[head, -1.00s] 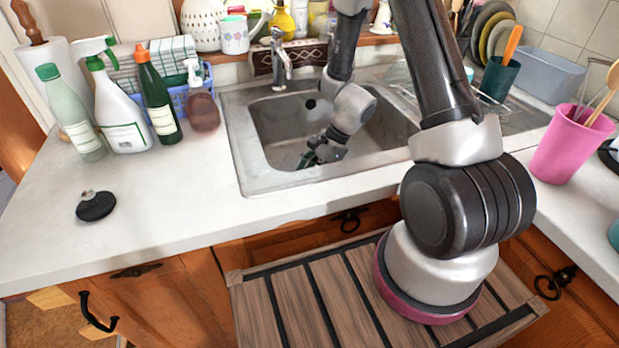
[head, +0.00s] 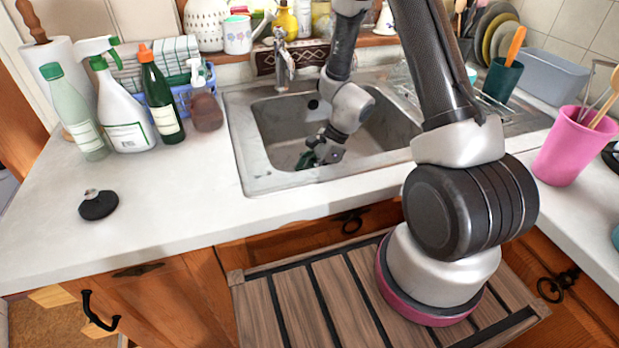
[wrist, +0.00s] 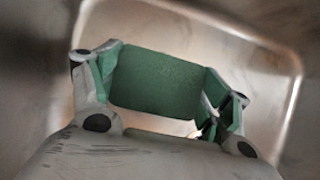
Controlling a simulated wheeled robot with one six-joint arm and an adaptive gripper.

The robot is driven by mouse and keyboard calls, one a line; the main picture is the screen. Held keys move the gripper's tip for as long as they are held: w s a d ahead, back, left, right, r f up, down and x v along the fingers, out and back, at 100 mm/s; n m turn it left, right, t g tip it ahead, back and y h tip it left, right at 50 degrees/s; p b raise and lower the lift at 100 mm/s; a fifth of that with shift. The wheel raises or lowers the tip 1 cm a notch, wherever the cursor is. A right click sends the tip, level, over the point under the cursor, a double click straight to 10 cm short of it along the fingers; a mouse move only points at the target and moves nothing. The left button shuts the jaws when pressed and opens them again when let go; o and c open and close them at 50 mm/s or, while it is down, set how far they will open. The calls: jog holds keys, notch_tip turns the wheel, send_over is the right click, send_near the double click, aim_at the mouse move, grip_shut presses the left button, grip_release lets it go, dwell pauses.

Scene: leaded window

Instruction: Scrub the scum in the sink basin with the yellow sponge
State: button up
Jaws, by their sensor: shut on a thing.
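The face of the sponge that shows is dark green; no yellow shows. I cannot tell whether its underside touches the basin floor. Brownish, dull tints show on the basin in the wrist view (wrist: 190,22), but I cannot make out clear scum. The part of the basin under my gripper is hidden.
The faucet (head: 283,62) stands behind the basin. Several bottles, including a white spray bottle (head: 125,125) and a brown soap bottle (head: 207,108), stand to the left. A pink cup (head: 562,150) stands at right.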

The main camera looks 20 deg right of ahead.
jog(key=shift+s+f, duration=0.15)
jog(key=shift+s, duration=0.9)
jog(key=shift+w, duration=1.15)
jog(key=shift+s+r, duration=0.2)
jog(key=shift+s, duration=0.85)
jog(key=shift+w+f, duration=0.15)
jog(key=shift+w, duration=0.35)
jog(key=shift+d+f, duration=0.15)
jog(key=shift+d, duration=0.4)
jog(key=shift+c, duration=0.4)
jog(key=shift+a, duration=1.05)
jog(key=shift+c, duration=0.5)
jog(key=shift+d+r, duration=0.2)
jog(key=shift+d, duration=0.85)
jog(key=shift+a+f, duration=0.1)
jog(key=shift+a, duration=0.95)
jog(key=shift+d, duration=0.5)
jog(key=shift+w, duration=0.5)
jog(key=shift+s, duration=1.1)
jog(key=shift+w, duration=1.15)
jog(key=shift+s, duration=1.1)
jog(key=shift+w, duration=0.55)
